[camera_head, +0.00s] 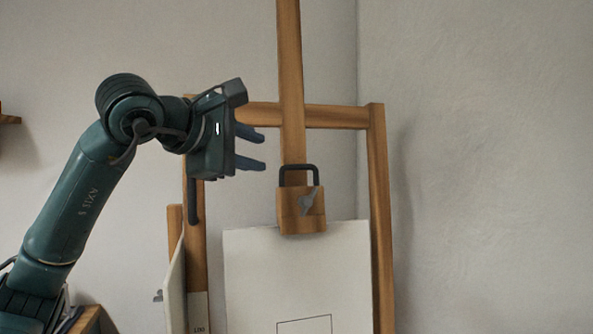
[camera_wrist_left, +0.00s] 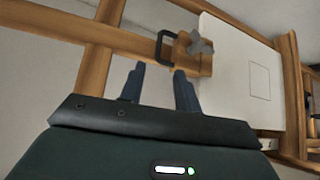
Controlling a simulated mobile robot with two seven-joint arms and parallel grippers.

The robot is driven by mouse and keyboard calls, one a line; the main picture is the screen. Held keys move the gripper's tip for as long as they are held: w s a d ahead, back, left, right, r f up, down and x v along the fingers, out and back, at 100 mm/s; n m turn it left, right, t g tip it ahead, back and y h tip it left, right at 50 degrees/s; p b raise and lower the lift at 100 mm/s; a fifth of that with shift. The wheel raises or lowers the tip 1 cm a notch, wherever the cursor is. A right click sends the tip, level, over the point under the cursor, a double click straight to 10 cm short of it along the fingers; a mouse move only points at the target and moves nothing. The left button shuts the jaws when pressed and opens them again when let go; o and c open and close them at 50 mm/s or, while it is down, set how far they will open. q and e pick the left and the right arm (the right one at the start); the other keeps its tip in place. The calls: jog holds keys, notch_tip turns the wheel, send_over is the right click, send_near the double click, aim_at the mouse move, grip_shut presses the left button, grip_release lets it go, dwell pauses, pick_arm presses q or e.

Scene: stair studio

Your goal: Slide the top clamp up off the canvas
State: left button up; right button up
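The top clamp (camera_head: 290,212) is a wooden block on the easel's central mast (camera_head: 290,80). It has a dark U-shaped handle (camera_head: 299,170) on top and a grey knob (camera_head: 309,202) on its face. Its lower end overlaps the top edge of the white canvas (camera_head: 250,268). My left gripper (camera_head: 264,151) is open and empty, up and left of the handle and apart from it. In the left wrist view, the gripper (camera_wrist_left: 160,78) has its fingers apart, with the clamp (camera_wrist_left: 200,62) and handle (camera_wrist_left: 163,46) just beyond them. My right gripper is not in view.
The easel's crossbar (camera_head: 340,116) runs behind the mast, with side posts (camera_head: 379,200) at left and right. Another pale panel (camera_head: 175,285) leans at the left post. A bare wall (camera_head: 480,150) fills the right, with free room there.

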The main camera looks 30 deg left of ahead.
aim_at(301, 167)
pick_arm(q)
jog(key=p+x, duration=0.1)
jog(key=x, duration=1.2)
grip_shut()
